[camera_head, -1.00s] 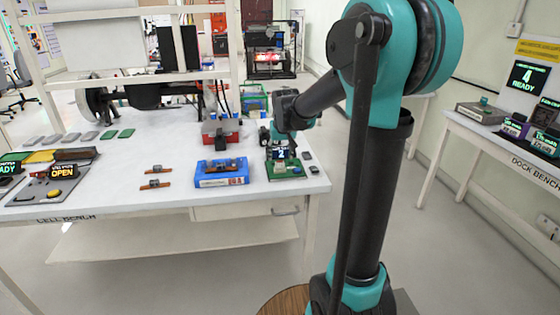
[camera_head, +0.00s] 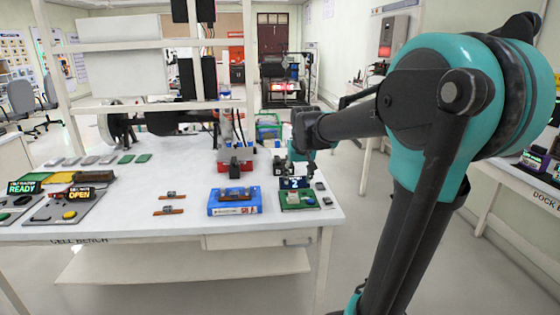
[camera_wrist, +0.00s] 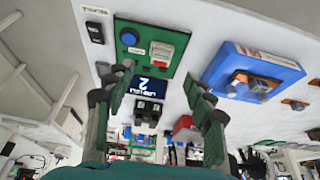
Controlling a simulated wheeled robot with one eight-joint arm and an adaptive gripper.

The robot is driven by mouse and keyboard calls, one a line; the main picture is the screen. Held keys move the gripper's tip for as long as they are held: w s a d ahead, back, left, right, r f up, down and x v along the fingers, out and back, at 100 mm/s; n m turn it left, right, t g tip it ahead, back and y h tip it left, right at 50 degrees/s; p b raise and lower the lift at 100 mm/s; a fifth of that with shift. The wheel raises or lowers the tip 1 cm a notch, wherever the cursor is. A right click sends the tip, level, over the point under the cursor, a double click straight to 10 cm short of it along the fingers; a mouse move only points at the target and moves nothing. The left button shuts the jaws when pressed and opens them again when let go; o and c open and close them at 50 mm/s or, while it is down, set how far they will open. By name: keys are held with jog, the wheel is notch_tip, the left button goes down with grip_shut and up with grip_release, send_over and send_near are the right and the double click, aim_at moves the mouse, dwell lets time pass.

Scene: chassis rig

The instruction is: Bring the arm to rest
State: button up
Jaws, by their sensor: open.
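My arm reaches from the right of the head view over the right end of the cell bench (camera_head: 130,222). My gripper (camera_head: 298,166) is above the bench near the green board with a small display (camera_head: 299,200). In the wrist view my gripper (camera_wrist: 152,100) has its two fingers spread wide, with nothing held between them. The green board (camera_wrist: 150,45), with its blue button and pale block, lies beyond the fingertips. The display reading 2 (camera_wrist: 139,88) shows between the fingers. Contact with the bench cannot be made out.
A blue tray (camera_head: 234,202) with a part on it lies left of the green board. A red box (camera_head: 235,160) stands behind it. Two small parts (camera_head: 169,211) lie farther left. White rack posts rise from the bench. The dock bench (camera_head: 508,205) is at right.

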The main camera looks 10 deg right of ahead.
jog(key=s+d+f, duration=0.1)
jog(key=s+f, duration=0.8)
jog(key=s, duration=0.3)
jog(key=s+d+f, duration=0.2)
jog(key=s+f, duration=0.7)
jog(key=s, duration=0.3)
jog(key=shift+d, duration=0.3)
jog(key=shift+r, duration=0.1)
jog(key=shift+c, duration=0.5)
